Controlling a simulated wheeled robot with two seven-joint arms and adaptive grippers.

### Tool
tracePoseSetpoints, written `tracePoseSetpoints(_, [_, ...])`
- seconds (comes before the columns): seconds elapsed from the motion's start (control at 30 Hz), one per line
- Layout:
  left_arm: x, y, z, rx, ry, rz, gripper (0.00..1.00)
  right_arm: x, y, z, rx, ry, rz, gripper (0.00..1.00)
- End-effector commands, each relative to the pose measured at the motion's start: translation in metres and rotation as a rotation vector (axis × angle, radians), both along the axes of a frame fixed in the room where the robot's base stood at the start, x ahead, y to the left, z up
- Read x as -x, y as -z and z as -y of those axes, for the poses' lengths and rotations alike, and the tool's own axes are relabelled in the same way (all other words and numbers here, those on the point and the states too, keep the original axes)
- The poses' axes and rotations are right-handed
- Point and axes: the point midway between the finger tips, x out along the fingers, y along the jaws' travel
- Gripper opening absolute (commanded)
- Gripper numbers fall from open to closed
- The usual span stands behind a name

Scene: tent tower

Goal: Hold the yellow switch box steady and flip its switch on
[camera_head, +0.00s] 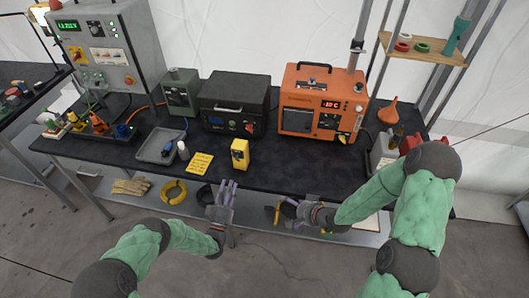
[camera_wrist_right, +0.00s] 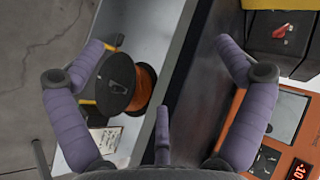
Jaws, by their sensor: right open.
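The yellow switch box (camera_head: 240,153) stands upright near the front edge of the black table (camera_head: 300,165), with a dark area on its front face. The switch's position is too small to tell. My left gripper (camera_head: 227,184) is in front of the table edge, below and slightly left of the box. Its purple fingers point up, look apart and hold nothing. My right gripper (camera_head: 285,208) is lower right of the box, off the front edge. In the right wrist view its fingers (camera_wrist_right: 166,48) are spread wide and empty; the box does not show there.
A yellow card (camera_head: 200,163) and a grey tray (camera_head: 160,145) lie left of the box. A black case (camera_head: 234,105) and an orange machine (camera_head: 320,105) stand behind. A cable spool (camera_wrist_right: 124,85) sits below the table edge. The tabletop right of the box is clear.

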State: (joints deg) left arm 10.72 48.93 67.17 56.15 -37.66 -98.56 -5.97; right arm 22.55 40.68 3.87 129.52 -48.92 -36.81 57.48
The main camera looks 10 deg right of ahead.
Motion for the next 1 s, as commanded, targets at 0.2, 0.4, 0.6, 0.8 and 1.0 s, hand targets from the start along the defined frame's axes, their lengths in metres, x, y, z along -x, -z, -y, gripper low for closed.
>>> tracePoseSetpoints(0.2, [0.000,0.000,0.000,0.000,0.000,0.000,0.39,-0.044,-0.037,0.013,-0.071,-0.043,0.134,1.00])
tracePoseSetpoints(0.4, [0.000,0.000,0.000,0.000,0.000,0.000,0.39,-0.099,-0.053,-0.004,0.027,-0.273,0.362,1.00])
tracePoseSetpoints(0.6, [0.000,0.000,0.000,0.000,0.000,0.000,0.39,-0.148,-0.070,-0.027,0.159,-0.539,0.615,1.00])
tracePoseSetpoints(0.8, [0.000,0.000,0.000,0.000,0.000,0.000,0.39,-0.184,-0.082,-0.049,0.304,-0.806,0.847,1.00])
tracePoseSetpoints(1.0, [0.000,0.000,0.000,0.000,0.000,0.000,0.39,-0.206,-0.086,-0.064,0.427,-1.018,1.013,1.00])
